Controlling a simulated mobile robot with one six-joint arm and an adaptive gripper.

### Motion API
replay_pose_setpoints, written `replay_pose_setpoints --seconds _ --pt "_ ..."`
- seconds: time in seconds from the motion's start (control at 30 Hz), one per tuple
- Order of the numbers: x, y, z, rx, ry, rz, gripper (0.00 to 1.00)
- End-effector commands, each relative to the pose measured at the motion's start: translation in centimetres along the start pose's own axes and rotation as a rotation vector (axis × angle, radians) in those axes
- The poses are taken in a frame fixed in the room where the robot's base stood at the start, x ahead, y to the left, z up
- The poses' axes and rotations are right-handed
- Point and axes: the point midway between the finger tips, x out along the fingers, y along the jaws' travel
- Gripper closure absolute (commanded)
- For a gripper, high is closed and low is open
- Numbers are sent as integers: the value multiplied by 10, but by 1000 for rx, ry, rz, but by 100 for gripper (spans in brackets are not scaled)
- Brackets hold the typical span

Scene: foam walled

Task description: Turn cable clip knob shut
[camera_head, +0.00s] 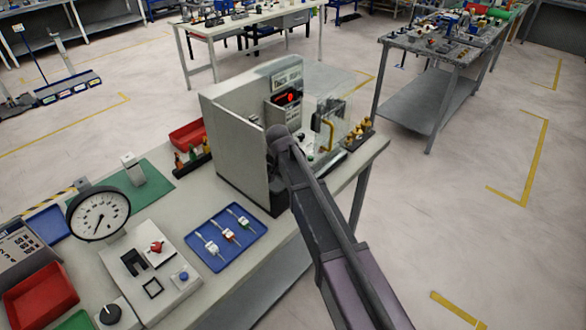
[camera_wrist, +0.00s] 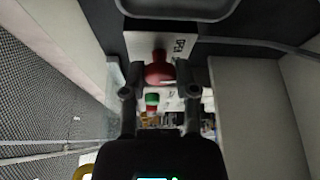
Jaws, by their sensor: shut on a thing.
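The cable clip knob appears as a red rounded knob (camera_wrist: 158,74) with a narrow red part above it, in the upper middle of the wrist view. My gripper (camera_wrist: 161,80) has one finger on each side of it and is shut on it. A white label plate (camera_wrist: 181,46) with sideways lettering, seemingly "OPEN", sits right behind the knob. In the head view my arm reaches into the grey walled station (camera_head: 229,137), and the knob and my fingertips are hidden there.
In the wrist view pale walls stand close on the left (camera_wrist: 62,45) and right (camera_wrist: 258,115). A green and red part (camera_wrist: 152,100) lies below the knob. In the head view a clear panel (camera_head: 333,118) and a blue tray (camera_head: 225,256) are near the station.

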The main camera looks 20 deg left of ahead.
Motion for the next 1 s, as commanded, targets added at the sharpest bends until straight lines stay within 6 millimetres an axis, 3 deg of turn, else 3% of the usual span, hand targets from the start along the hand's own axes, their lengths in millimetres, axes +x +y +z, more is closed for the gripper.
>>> replay_pose_setpoints --seconds 0.4,0.93,0.97,1.0 --pt "0 -1 0 227 -3 94 100" --pt "0 -1 0 260 -4 106 100" --pt "0 -1 0 260 -4 106 59" --pt "0 -1 0 260 -4 106 47"
